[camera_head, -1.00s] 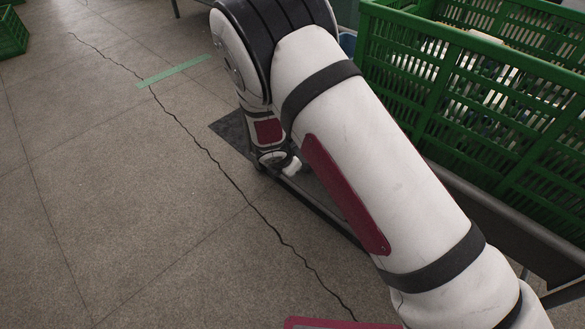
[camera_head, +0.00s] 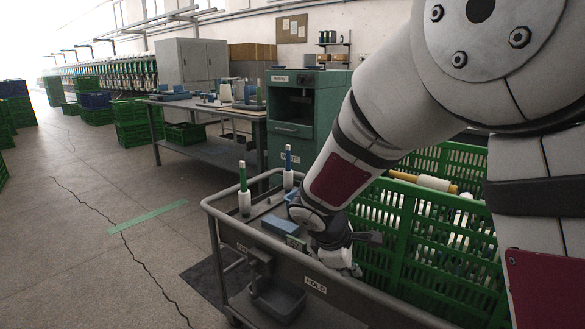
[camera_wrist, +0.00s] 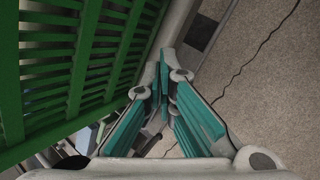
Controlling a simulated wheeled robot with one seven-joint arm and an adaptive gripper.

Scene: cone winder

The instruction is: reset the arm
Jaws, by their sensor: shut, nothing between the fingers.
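My white arm with dark red panels crosses the right half of the head view. Its lower end hangs over the near rail of a grey cart (camera_head: 232,231), just left of a green crate. My gripper (camera_wrist: 163,72) shows in the wrist view as two teal-padded fingers that meet at the tips, with nothing between them. In the head view the gripper is partly visible at the arm's lower end, and its fingertips are hard to make out. In the wrist view the crate wall (camera_wrist: 75,60) is close on the left of the fingers.
The green crate (camera_head: 378,222) holds many pale bobbins. A green-tipped spool (camera_head: 244,195) and a blue-tipped spool (camera_head: 288,172) stand on the cart. A green cabinet (camera_head: 292,130) and a work table (camera_head: 190,148) stand behind. The floor at left is open.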

